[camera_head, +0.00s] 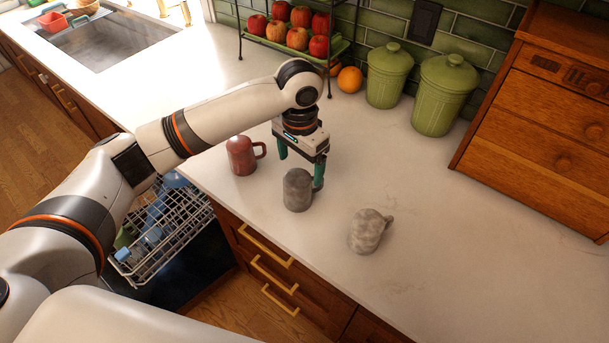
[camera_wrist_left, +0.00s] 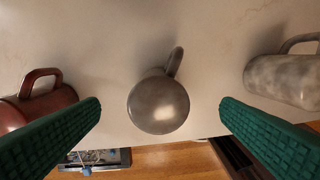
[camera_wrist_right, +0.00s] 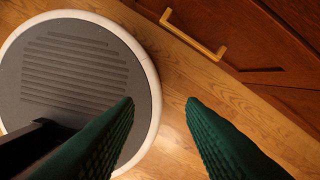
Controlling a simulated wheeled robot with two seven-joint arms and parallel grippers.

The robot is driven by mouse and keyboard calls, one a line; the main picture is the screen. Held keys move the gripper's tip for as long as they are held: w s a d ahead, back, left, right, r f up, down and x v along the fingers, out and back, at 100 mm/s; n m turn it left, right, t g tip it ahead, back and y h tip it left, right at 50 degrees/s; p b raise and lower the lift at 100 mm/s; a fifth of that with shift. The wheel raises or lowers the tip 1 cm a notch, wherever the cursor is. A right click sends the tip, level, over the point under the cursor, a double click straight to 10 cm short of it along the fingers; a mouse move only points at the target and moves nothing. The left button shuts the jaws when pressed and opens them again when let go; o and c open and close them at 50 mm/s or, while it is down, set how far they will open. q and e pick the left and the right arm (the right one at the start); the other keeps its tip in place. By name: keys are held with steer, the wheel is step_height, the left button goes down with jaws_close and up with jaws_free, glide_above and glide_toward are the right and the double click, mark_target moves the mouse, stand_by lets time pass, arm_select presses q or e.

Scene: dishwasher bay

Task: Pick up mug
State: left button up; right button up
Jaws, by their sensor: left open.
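Three mugs stand on the white counter. The dark grey mug (camera_head: 297,190) is in the middle, the red mug (camera_head: 241,156) to its left, and the mottled light grey mug (camera_head: 367,231) to its right. The red mug (camera_wrist_left: 38,103) and the mottled mug (camera_wrist_left: 285,78) show at the sides. My right gripper (camera_wrist_right: 160,105) is open and empty over the floor.
The open dishwasher rack (camera_head: 165,235) is below the counter's front edge at left. Green canisters (camera_head: 442,95), a fruit stand (camera_head: 290,35) and a wooden drawer cabinet (camera_head: 550,110) stand at the back. Counter at right front is clear. A drawer handle (camera_wrist_right: 193,35) shows near the right gripper.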

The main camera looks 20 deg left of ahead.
mark_target(299, 179)
arm_select(q)
steer(key=f, duration=0.2)
steer(key=s+f, duration=0.1)
steer(key=f, duration=0.1)
steer(key=shift+p, duration=0.4)
steer(key=shift+f, duration=0.3)
steer(key=f, duration=0.1)
steer(key=f+p, duration=0.1)
steer(key=f, duration=0.3)
steer(key=shift+w+a+p, duration=0.15)
steer(key=shift+w+p, duration=0.25)
steer(key=shift+f, duration=0.3)
arm_select(e)
steer(key=s+r, duration=0.2)
steer(key=shift+r, duration=0.4)
arm_select(q)
steer(key=shift+c, duration=0.6)
arm_select(e)
steer(key=shift+s+d, duration=0.1)
steer(key=shift+s, duration=0.05)
arm_select(q)
steer(key=c, duration=0.9)
arm_select(e)
steer(key=shift+s, duration=0.1)
arm_select(q)
steer(key=shift+r, duration=0.1)
steer(key=shift+c, duration=0.2)
